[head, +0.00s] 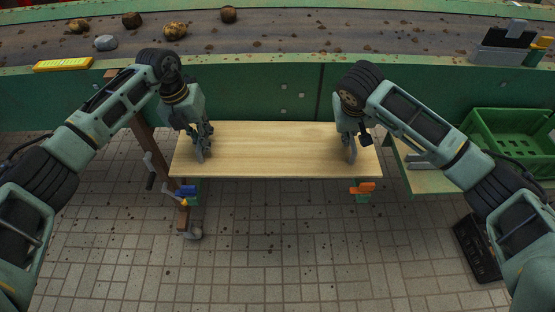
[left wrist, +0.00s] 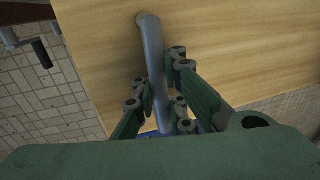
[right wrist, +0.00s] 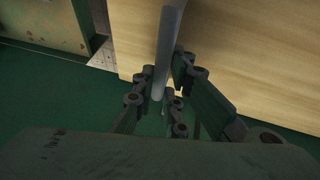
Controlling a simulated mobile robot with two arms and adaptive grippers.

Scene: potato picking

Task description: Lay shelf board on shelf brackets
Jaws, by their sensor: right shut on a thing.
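The pale wooden shelf board (head: 270,150) lies level in front of the green machine side, with a grey handle near each end. My left gripper (head: 203,146) is at the left handle (left wrist: 152,55), with a finger close on each side of it; a firm grip is not clear. My right gripper (head: 349,143) is shut on the right handle (right wrist: 168,45). Bracket ends show just past the board's front edge: one with a blue part (head: 187,190) at left, one with an orange part (head: 362,187) at right. The board hides the rest, so I cannot tell whether it touches them.
A conveyor (head: 270,38) with several potatoes runs behind. A green crate (head: 505,135) stands at right by a low wooden surface (head: 425,180). A black crate (head: 475,248) is on the floor. A brown post with a crank stands at left.

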